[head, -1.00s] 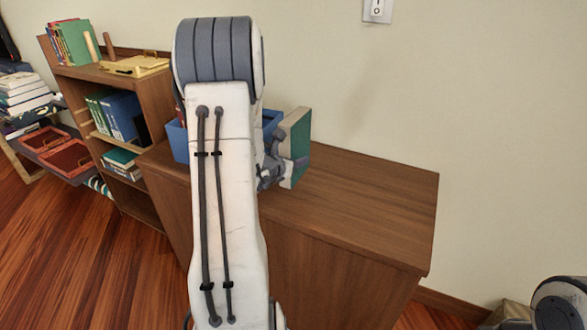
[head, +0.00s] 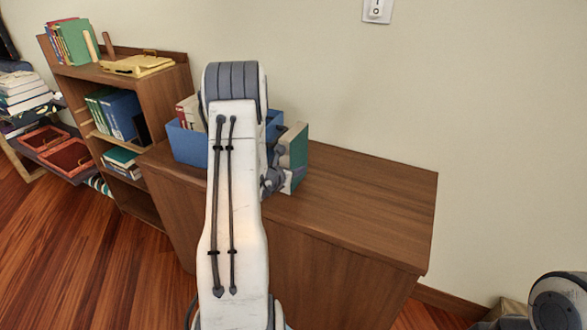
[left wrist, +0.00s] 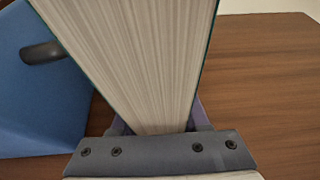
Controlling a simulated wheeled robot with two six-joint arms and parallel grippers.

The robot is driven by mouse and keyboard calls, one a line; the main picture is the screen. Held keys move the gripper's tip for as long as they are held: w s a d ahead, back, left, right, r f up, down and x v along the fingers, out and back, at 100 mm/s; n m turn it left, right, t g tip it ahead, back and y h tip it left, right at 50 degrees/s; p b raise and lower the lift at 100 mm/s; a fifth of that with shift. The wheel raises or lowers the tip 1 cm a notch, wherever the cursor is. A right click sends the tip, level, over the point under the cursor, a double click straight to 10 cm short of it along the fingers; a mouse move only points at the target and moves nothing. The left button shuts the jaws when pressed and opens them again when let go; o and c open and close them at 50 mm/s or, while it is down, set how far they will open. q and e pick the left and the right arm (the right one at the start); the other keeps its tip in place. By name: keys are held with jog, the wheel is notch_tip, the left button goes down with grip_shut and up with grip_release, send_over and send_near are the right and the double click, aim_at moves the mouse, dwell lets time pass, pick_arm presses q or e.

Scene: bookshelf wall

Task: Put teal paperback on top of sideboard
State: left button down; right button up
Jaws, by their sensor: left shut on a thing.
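The teal paperback (head: 297,158) is upright in my left gripper (head: 278,170), just right of the blue bin on the sideboard (head: 370,205). My left gripper is shut on it. In the left wrist view the book's pale page edges (left wrist: 145,60) fill the middle, with thin teal cover edges. The book's lower end is at or close above the sideboard top; I cannot tell whether it touches. My left forearm hides part of the bin and sideboard. My right gripper is not in view; only part of my right arm shows at the lower right.
The blue bin (head: 187,146) holding books stands on the sideboard's left end, close to the paperback; its wall shows in the left wrist view (left wrist: 35,100). The sideboard top is clear to the right. A bookshelf (head: 160,100) with books and a yellow tray (head: 135,66) stands left.

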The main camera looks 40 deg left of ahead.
pick_arm(q)
jog(key=shift+f, duration=0.1)
jog(key=shift+c, duration=2)
grip_release()
jog(key=v, duration=1.2)
jog(key=shift+b, duration=0.45)
